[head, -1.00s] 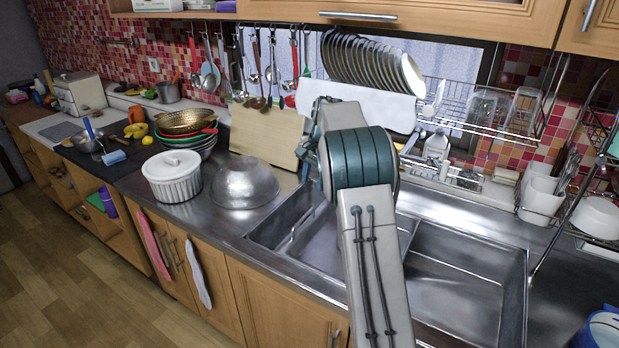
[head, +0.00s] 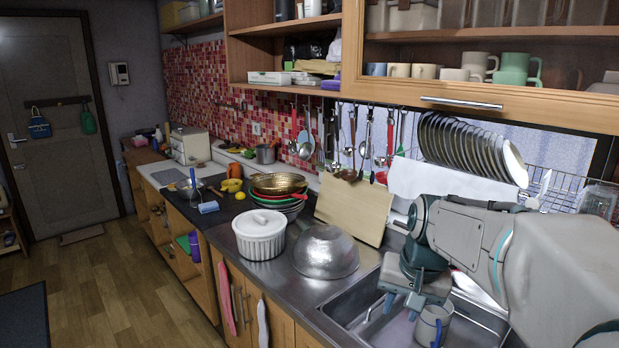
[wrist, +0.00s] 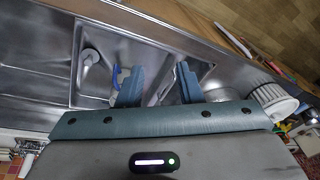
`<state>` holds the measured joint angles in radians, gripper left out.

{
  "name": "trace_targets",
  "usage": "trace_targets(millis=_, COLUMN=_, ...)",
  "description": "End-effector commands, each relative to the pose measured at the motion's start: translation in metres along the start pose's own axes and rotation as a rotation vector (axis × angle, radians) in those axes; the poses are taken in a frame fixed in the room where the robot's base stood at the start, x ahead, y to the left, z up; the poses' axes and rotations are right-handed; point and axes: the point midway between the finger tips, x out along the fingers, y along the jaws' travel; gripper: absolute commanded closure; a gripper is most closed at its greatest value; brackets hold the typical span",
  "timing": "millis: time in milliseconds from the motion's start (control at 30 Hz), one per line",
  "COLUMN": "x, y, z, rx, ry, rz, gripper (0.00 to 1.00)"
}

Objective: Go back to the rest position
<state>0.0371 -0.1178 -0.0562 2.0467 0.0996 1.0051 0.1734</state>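My gripper (head: 402,304) points down over the sink (head: 340,309) in the head view. In the wrist view its two fingers (wrist: 158,84) stand apart, and only bare metal sink shows between them, so it is open and empty. A grey-white cylindrical thing with a blue curved part (head: 432,326) shows beside the fingers in the head view. Something blue (wrist: 116,78) also shows by the left finger in the wrist view. I cannot tell whether it touches the finger. My arm covers the right part of the sink.
An upturned metal bowl (head: 326,252) and a white ribbed pot (head: 259,234) stand on the counter left of the sink. A cutting board (head: 352,211) leans behind them. Utensils (head: 352,145) hang from the rail, beside racked plates (head: 470,150).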

Motion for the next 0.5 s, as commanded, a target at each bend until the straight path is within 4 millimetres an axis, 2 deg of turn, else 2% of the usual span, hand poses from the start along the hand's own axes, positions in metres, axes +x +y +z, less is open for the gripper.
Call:
trace_targets(millis=33, x=-0.003, y=0.002, z=0.018, rx=-0.034, ry=0.010, rz=0.003, gripper=0.68)
trace_targets(millis=100, x=-0.003, y=0.006, z=0.043, rx=-0.084, ry=0.018, rz=0.010, gripper=0.68)
trace_targets(millis=300, x=0.003, y=0.020, z=0.106, rx=-0.222, ry=0.043, rz=0.035, gripper=0.68)
trace_targets(millis=500, x=0.013, y=0.029, z=0.145, rx=-0.308, ry=0.057, rz=0.055, gripper=0.68)
